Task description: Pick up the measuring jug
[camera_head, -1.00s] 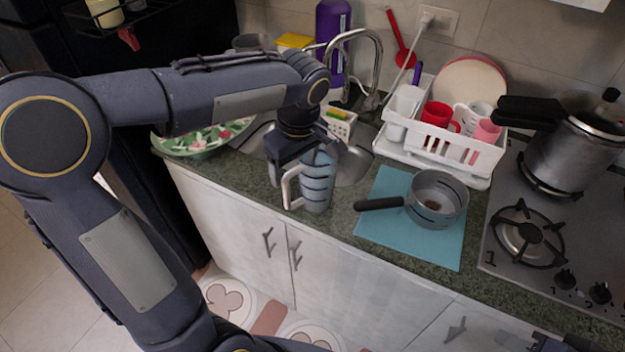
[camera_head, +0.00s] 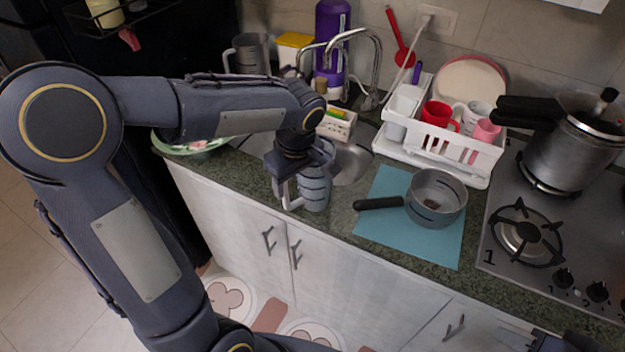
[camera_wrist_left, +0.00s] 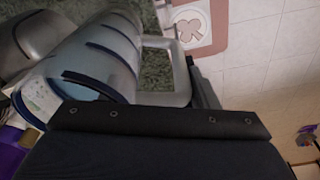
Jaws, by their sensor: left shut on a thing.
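The measuring jug (camera_head: 316,190) is a translucent grey-blue jug with dark bands and a pale handle on its left. It stands upright at the counter's front edge, before the sink. My left gripper (camera_head: 286,186) points down beside it and is shut on its handle; the fingers partly hide the handle. In the left wrist view the jug (camera_wrist_left: 98,52) lies at upper left, its handle (camera_wrist_left: 182,68) reaching to my dark finger. A dark part of my right gripper (camera_head: 562,343) shows at the bottom right edge, too cut off to read its jaws.
A saucepan (camera_head: 436,190) sits on a blue mat (camera_head: 400,240) to the jug's right, its handle pointing toward the jug. The sink (camera_head: 352,164) and faucet (camera_head: 375,75) are behind. A white dish rack (camera_head: 470,155) and the stove (camera_head: 560,245) are further right.

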